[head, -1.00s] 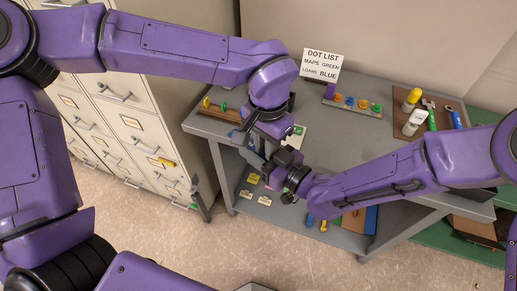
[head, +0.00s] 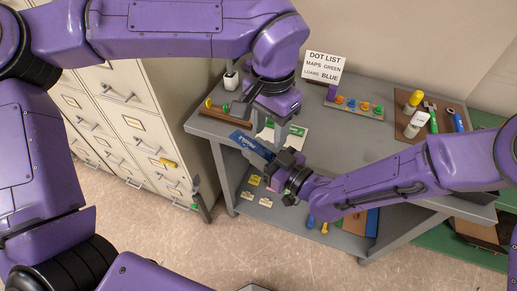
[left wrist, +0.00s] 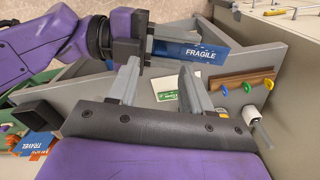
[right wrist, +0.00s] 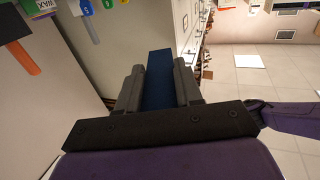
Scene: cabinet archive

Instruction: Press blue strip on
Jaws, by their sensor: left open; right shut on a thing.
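The blue strip (head: 250,145), lettered FRAGILE in the left wrist view (left wrist: 205,55), is a flat dark-blue piece over the cart's left front edge. My right gripper (head: 271,154) is shut on one end of it; the strip also shows between the fingers in the right wrist view (right wrist: 158,85). My left gripper (head: 270,131) is open and empty, just behind and above the strip, apart from it. Its fingers also show in the left wrist view (left wrist: 160,82). A white card with green marking (head: 294,132) lies on the grey cart top (head: 340,150) by the left gripper.
A cream drawer cabinet (head: 140,110) stands left of the cart. A brown rack with coloured discs (head: 213,112) sits at the cart's left. The cart's middle is clear.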

